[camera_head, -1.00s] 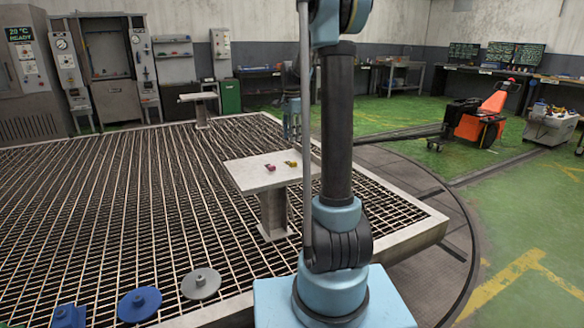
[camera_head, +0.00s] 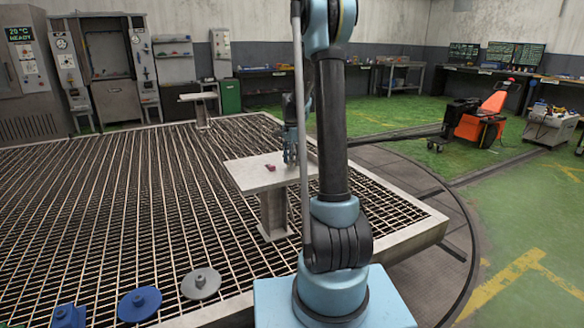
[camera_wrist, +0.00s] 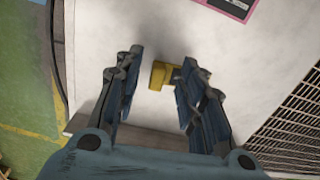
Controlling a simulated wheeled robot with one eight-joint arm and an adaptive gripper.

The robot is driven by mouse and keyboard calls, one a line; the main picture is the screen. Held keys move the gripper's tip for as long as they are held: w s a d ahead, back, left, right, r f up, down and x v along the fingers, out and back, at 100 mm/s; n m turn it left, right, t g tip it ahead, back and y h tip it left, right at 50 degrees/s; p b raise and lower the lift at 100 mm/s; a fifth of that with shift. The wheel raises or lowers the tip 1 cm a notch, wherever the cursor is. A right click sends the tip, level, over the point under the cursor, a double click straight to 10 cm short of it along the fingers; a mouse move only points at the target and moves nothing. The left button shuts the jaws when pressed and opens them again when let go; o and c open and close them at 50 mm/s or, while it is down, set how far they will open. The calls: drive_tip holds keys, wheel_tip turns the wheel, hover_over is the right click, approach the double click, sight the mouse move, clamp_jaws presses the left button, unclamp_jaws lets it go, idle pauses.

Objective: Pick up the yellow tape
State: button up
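The yellow tape (camera_wrist: 159,75) lies on the light-topped table (camera_wrist: 105,20), seen in the wrist view just beyond and between my fingertips. My gripper (camera_wrist: 160,66) is open, with one finger on each side; the right finger is close to the tape or overlaps it. I cannot tell whether they touch. In the head view my gripper (camera_head: 291,158) is low over the right part of the small table (camera_head: 245,175), and the tape is hidden behind it.
A pink item (camera_wrist: 232,6) lies on the same table; it also shows in the head view (camera_head: 270,168). A metal grating (camera_head: 120,200) surrounds the table's post. Blue (camera_head: 139,304) and grey (camera_head: 201,284) discs sit at the front left.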

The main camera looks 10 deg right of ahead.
drive_tip(key=shift+f, duration=0.4)
drive_tip(key=c, duration=0.8)
